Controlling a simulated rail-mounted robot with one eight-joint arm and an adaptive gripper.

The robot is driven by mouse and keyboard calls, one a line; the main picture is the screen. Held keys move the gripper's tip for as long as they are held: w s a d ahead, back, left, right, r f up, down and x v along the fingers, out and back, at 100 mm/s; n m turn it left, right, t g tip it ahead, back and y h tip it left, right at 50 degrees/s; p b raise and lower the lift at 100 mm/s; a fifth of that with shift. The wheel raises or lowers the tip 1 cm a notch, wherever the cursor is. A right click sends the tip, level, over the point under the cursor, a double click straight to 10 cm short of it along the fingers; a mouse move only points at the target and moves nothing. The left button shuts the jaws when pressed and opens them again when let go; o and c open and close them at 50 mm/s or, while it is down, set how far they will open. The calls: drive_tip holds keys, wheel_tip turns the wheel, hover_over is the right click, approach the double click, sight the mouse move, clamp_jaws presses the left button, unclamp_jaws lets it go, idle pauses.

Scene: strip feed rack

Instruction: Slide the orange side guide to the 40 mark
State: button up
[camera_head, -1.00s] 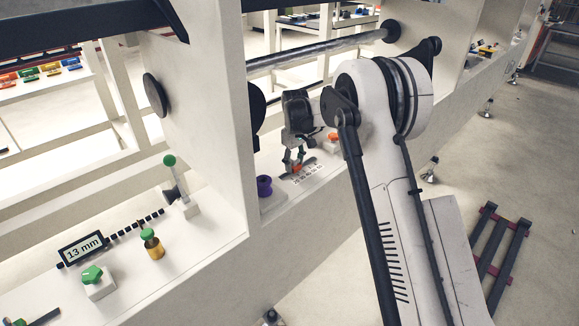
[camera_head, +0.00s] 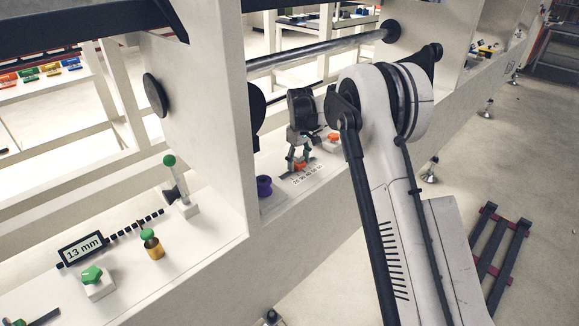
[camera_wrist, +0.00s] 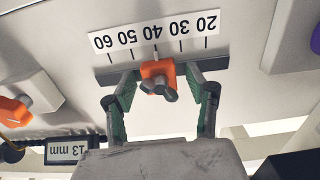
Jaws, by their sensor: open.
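The orange side guide (camera_wrist: 158,72) sits on a dark rail (camera_wrist: 105,78) below the printed scale (camera_wrist: 155,37), which reads upside down in the wrist view. The guide's middle lines up with about the 40 mark. In the head view the guide (camera_head: 300,166) is small and partly hidden by my fingers. My gripper (camera_wrist: 163,72) is open, with one green-padded finger on each side of the guide. A gap shows between the guide and the right finger; the left fingertip is close to it, and contact is unclear. In the head view my gripper (camera_head: 298,162) reaches down over the scale.
An orange knob (camera_wrist: 14,111) on a white base stands left of the rail in the wrist view. A purple knob (camera_head: 264,186) is left of the scale in the head view. A 13 mm display (camera_head: 83,248) and green-topped controls stand farther left. A tall white panel (camera_head: 200,110) rises beside them.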

drive_tip(key=shift+r, duration=0.1)
drive_tip(key=shift+r+p, duration=1.35)
drive_tip(key=shift+r, duration=1.55)
